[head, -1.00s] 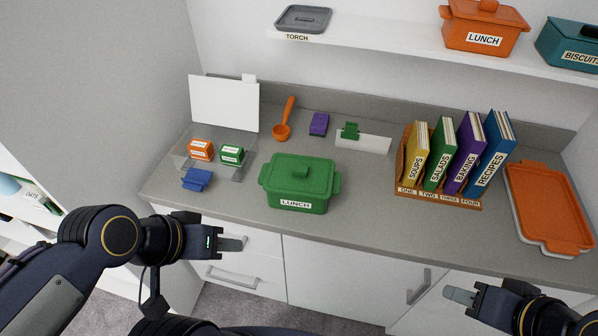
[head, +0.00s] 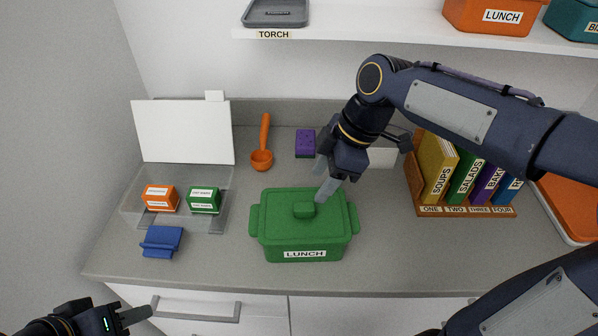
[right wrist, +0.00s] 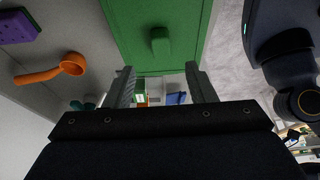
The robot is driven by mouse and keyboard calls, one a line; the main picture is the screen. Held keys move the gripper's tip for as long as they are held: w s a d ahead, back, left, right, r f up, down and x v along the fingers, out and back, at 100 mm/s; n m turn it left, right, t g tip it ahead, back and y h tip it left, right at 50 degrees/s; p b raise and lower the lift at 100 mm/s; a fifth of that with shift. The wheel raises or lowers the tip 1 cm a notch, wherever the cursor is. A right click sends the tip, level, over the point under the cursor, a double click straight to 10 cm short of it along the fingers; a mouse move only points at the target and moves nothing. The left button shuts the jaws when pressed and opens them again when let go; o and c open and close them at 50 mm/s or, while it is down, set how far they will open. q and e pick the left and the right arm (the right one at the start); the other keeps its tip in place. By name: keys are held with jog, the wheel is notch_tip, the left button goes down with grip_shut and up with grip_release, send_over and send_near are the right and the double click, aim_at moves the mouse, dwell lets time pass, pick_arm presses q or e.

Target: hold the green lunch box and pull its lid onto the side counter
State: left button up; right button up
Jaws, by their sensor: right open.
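The green lunch box (head: 305,243), labelled LUNCH, stands upright on the grey counter (head: 230,262) with its green lid (head: 275,205) on. A small knob (head: 304,209) rises from the lid, and it also shows in the right wrist view (right wrist: 160,42). My right gripper (head: 325,178) is open and empty, just above and behind the lid's right part, beside the knob. Its two fingers (right wrist: 162,87) are spread apart in the right wrist view, with the knob beyond them. My left gripper (head: 128,316) is low at the left, in front of the counter, apart from the box; its jaw opening is unclear.
A clear tray (head: 187,220) with orange and green small boxes and a blue clip (head: 161,241) lie left. An orange scoop (head: 262,158) and purple sponge (head: 305,143) lie behind. A book rack (head: 465,211) stands right. A shelf (head: 400,38) hangs above.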

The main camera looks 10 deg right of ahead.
aim_at(305, 206)
jog(key=shift+a+f, duration=0.15)
jog(key=shift+f, duration=0.2)
jog(key=x, duration=0.6)
jog(key=shift+a+f, duration=0.1)
jog(key=shift+f, duration=0.25)
jog(key=c, duration=1)
jog(key=o, duration=1)
jog(key=v, duration=0.7)
jog(key=shift+r, duration=0.4)
